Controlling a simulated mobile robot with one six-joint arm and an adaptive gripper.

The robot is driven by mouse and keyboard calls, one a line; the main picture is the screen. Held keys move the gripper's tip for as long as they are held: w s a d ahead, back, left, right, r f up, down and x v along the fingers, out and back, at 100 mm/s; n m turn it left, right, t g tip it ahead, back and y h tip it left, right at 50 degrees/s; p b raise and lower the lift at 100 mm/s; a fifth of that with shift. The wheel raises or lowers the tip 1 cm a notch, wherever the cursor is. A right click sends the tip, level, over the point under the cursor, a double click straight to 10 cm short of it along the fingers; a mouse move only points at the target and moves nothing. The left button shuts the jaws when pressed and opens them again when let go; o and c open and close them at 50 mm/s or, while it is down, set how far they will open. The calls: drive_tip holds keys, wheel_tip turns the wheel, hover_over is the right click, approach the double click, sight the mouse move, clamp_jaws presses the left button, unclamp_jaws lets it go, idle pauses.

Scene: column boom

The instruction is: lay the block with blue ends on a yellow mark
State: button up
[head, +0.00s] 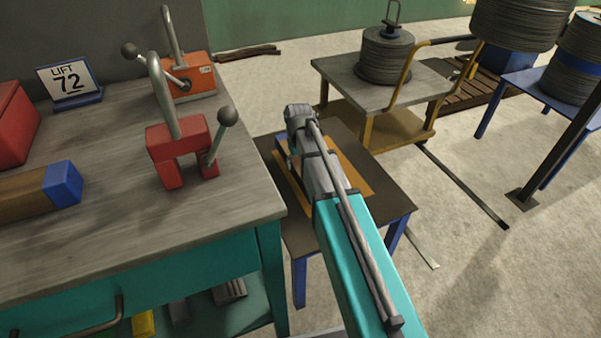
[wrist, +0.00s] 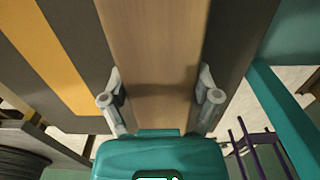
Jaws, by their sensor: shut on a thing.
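A long plain wooden block (wrist: 152,50) runs between the two fingers of my gripper (wrist: 160,98) in the wrist view. The gripper is shut on it. Its ends are out of view, so I cannot tell their colour. A yellow mark (wrist: 50,55) on a dark top lies left of the block, roughly parallel to it. A wooden block with a blue end (head: 62,184) lies on the workbench at left.
The grey workbench (head: 110,235) left of the small table carries a red lifting magnet (head: 165,150), an orange one (head: 185,78) and a sign "LIFT 72" (head: 70,82). A cart (head: 345,80) with a wire coil (head: 385,58) stands behind.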

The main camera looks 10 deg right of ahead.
sight(298, 159)
idle(0.3)
drive_tip(key=shift+w+a+f+b, duration=0.1)
drive_tip(key=shift+w+f+b, duration=0.35)
drive_tip(key=shift+f+b, duration=1.55)
drive_tip(key=shift+f, duration=0.1)
drive_tip(key=o, duration=1.1)
drive_tip(key=shift+o, duration=0.2)
wheel_tip(298, 159, up, 12)
drive_tip(key=p, duration=1.2)
